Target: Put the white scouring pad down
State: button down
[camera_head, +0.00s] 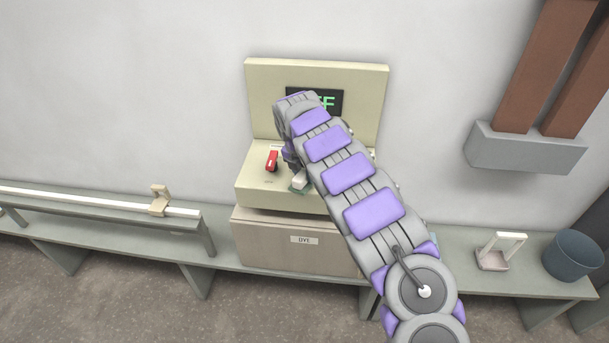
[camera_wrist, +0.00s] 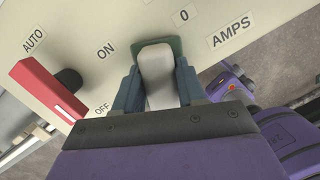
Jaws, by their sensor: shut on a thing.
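The white scouring pad (camera_wrist: 157,75) is a pale block with a dark green edge around its far end. It sits between the two fingers of my gripper (camera_wrist: 156,88), which is shut on it. In the head view the pad (camera_head: 300,181) shows small and white over the sloped front of a cream control box, with green at its lower edge. My gripper (camera_head: 293,168) is there too, largely hidden by my arm. I cannot tell whether the pad touches the panel.
Below is a box marked DYE (camera_head: 270,240). A bench (camera_head: 458,242) holds a white-handled tray (camera_head: 493,258) and a blue bucket (camera_head: 572,257), with bare room left of the tray.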

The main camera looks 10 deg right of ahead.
jog(key=shift+f, duration=0.15)
jog(key=c, duration=1.1)
grip_release()
jog(key=o, duration=0.4)
jog(key=shift+d, duration=0.35)
jog(key=shift+o, duration=0.2)
jog(key=shift+a, duration=0.15)
